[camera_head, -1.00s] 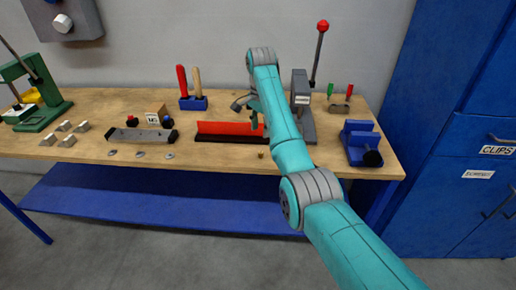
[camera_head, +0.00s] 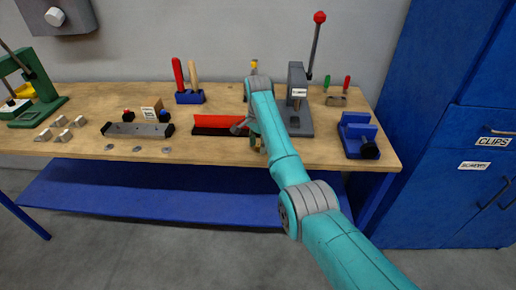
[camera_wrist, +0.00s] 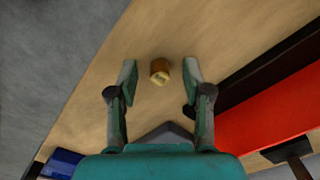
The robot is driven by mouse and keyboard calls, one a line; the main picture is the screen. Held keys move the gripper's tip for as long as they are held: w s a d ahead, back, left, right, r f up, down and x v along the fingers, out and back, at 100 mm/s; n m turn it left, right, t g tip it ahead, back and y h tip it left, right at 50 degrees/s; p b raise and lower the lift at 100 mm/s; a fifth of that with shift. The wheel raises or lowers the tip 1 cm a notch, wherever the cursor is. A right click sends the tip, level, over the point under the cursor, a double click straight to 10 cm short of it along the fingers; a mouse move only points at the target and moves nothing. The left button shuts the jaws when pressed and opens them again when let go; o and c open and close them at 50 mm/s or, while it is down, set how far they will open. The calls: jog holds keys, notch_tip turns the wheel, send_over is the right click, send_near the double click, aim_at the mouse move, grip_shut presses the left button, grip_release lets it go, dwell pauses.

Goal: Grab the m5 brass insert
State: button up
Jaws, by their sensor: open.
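The m5 brass insert (camera_wrist: 160,72) is a small brass-coloured cylinder with a pale end on the wooden bench (camera_wrist: 90,110). The fingers are apart and a gap shows on each side of the insert. In the head view my gripper (camera_head: 256,145) is low over the front part of the bench, and the insert cannot be clearly told from it there.
A red bar on a black base (camera_head: 213,122) lies just left of my gripper and shows at right in the wrist view (camera_wrist: 270,110). A grey lever press (camera_head: 298,112) and a blue vise (camera_head: 357,138) stand to the right. Grey discs (camera_head: 137,149) lie front left.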

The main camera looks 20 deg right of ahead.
jog(key=shift+f, duration=0.1)
grip_shut()
